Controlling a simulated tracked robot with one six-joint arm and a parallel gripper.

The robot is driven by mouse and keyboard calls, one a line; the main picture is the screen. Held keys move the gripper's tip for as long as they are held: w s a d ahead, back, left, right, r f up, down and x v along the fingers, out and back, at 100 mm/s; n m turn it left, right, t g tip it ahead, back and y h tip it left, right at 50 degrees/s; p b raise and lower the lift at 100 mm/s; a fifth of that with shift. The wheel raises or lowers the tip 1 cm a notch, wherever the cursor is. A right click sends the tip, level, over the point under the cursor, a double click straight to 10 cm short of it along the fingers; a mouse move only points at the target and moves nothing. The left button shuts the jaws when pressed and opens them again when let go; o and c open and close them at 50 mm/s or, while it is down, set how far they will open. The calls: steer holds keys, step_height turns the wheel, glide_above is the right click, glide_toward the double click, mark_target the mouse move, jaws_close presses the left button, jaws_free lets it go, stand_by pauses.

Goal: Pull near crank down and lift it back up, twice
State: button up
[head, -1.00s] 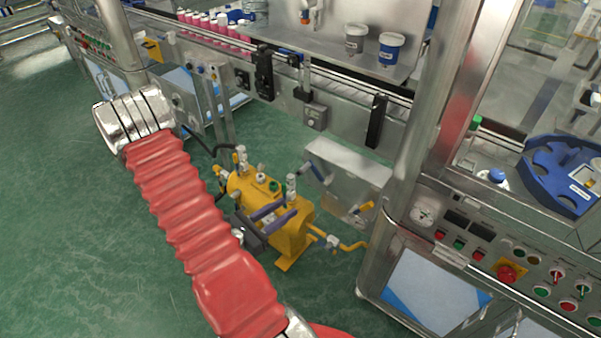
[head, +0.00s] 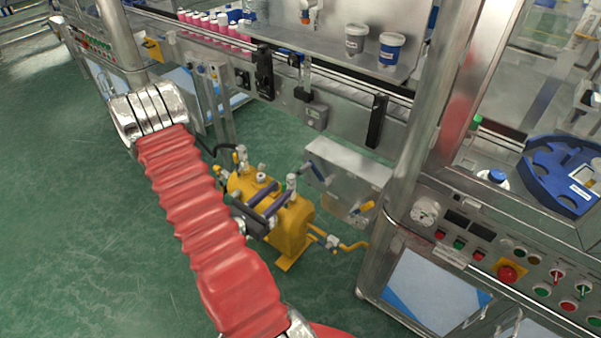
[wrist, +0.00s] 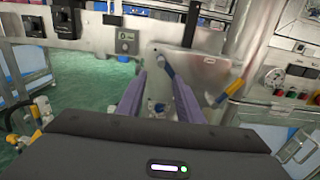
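A steel box (head: 352,178) under the conveyor carries two crank handles. One is blue (head: 315,171), at its upper left; the other is yellow (head: 360,209), at its lower right. I cannot tell for sure which one is the near crank. Both also show in the wrist view, the blue handle (wrist: 166,66) just beyond my fingertips and the yellow handle (wrist: 230,88) to the right. My gripper (head: 283,190) is open and empty, with two purple fingers apart. In the head view it lies in front of the yellow pump, left of the box. It appears apart from both handles.
The yellow pump (head: 293,232) with valves and a pipe stands on the green floor beside the box. A steel machine with a control panel (head: 480,250) is at the right. The conveyor (head: 345,128) runs above. Open floor (head: 90,230) lies at the left.

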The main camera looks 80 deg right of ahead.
mark_target(300, 171)
steer(key=x, duration=1.1)
steer(key=shift+s+d, duration=0.15)
steer(key=shift+d, duration=0.15)
steer(key=shift+c, duration=0.2)
jaws_close()
